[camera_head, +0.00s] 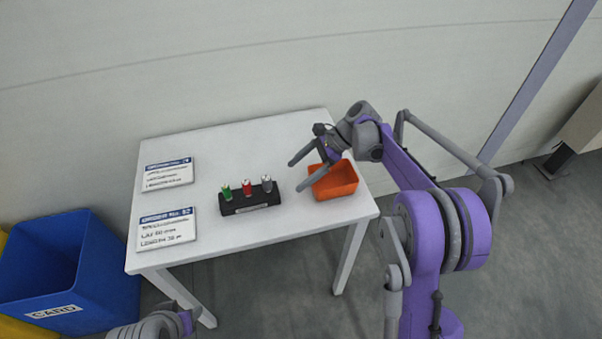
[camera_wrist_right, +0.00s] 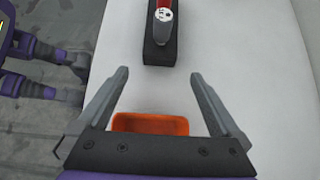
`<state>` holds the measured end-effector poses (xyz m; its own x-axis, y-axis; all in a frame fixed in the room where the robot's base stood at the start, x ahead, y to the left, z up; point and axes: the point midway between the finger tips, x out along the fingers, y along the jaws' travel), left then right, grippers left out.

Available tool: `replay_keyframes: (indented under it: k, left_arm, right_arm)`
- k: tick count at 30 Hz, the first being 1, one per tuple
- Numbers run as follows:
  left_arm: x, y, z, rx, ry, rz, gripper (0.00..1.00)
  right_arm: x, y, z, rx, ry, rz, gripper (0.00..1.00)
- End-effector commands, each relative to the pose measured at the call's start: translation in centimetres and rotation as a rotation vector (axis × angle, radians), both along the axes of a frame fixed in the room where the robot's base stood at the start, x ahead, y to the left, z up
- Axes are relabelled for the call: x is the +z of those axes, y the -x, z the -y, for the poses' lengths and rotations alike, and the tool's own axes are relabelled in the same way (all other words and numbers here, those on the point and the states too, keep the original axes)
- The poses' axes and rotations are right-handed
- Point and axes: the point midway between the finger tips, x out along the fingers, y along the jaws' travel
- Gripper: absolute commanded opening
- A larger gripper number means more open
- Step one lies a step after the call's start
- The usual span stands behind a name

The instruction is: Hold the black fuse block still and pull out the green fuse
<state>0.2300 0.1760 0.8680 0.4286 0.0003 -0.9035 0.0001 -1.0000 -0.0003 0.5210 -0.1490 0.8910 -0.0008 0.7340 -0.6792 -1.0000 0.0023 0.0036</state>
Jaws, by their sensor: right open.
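The black fuse block (camera_head: 250,200) lies on the white table. It holds a green fuse (camera_head: 226,192) at its left end, a red fuse (camera_head: 247,187) in the middle and a grey fuse (camera_head: 267,183) at its right end. My right gripper (camera_head: 294,177) is open and empty, right of the block and above the table near the orange bin. In the right wrist view, part of the block (camera_wrist_right: 161,52) and the grey fuse (camera_wrist_right: 162,18) show ahead of the open fingers (camera_wrist_right: 160,88); the green fuse is out of that view. My left arm shows only at the bottom edge; its fingers are hidden.
An orange bin (camera_head: 337,183) stands on the table's right side, under my right gripper. Two white label cards (camera_head: 168,181) (camera_head: 165,236) lie at the left. A blue bin marked CARD (camera_head: 105,268) stands on the floor left of the table (camera_head: 215,150). The table front is clear.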

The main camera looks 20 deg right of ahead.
Motion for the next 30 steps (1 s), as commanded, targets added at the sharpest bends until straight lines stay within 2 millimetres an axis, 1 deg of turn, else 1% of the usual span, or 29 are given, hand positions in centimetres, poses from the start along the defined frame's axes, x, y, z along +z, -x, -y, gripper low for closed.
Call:
replay_keyframes:
  k: [18, 24, 30]
  left_arm:
    - [-3.1, 0.4, 0.0, 0.000, 0.000, -0.010, 0.50]
    - [-3.8, 0.5, 0.0, 0.000, 0.000, -0.012, 0.50]
    - [-4.0, 0.5, 0.0, 0.000, 0.000, -0.013, 0.50]
  right_arm:
    - [-4.7, 0.1, -5.0, 0.004, 0.002, 0.003, 1.00]
    - [-5.6, 0.1, -6.0, 0.003, 0.003, 0.003, 1.00]
    - [-5.9, 0.0, -6.4, 0.002, 0.003, 0.004, 1.00]
